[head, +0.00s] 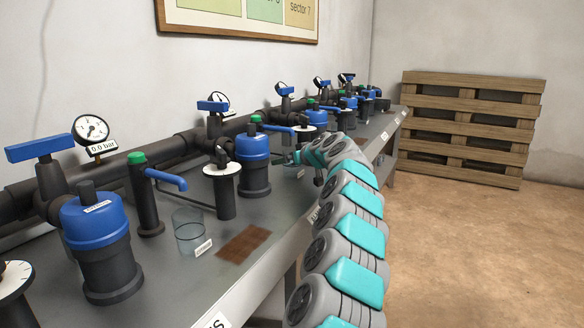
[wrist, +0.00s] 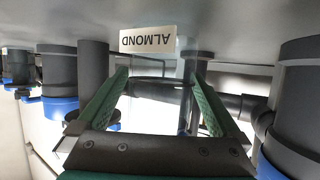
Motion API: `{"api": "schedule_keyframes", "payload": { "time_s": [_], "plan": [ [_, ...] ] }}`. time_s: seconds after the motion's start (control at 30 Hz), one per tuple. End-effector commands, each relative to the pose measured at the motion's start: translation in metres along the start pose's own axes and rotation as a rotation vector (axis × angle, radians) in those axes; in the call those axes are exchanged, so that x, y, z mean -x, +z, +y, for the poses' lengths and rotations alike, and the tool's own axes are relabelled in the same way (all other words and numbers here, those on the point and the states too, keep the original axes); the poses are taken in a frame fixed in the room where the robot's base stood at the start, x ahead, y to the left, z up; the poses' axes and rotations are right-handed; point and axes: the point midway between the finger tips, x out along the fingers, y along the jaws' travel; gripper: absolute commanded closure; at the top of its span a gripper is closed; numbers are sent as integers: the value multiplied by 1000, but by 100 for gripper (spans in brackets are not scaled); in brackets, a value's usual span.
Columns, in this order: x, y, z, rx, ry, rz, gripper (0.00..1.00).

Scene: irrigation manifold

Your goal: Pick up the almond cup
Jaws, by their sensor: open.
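The white ALMOND label (wrist: 148,40) shows upside down in the wrist view, just beyond my fingertips. A faint clear shape around it looks like the see-through almond cup, but its outline is hard to make out. My gripper (wrist: 160,76) is open, with a green finger on each side of the picture and the label ahead between them. I cannot tell whether the fingers touch the cup. In the head view my gripper (head: 289,158) is small, low over the bench beside the pipework, partly hidden by my arm.
Another clear cup (head: 188,232) with an unreadable label stands nearer on the grey bench (head: 190,285), beside a brown mat (head: 243,244). Blue-topped filters (head: 255,165), black risers and valves line the back of the bench. A wooden pallet (head: 468,130) leans on the far wall.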

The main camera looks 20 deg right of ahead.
Motion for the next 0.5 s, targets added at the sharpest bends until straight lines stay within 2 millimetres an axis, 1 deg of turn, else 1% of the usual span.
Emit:
{"api": "schedule_keyframes", "payload": {
  "time_s": [0.2, 0.43, 0.47, 0.5],
  "plan": [
    [-8, 0, -1, 1, -1, 1, 0],
    [-8, 0, -1, 1, -1, 1, 0],
    [-8, 0, -1, 1, -1, 1, 2],
    [-8, 0, -1, 1, -1, 1, 7]
  ]
}}
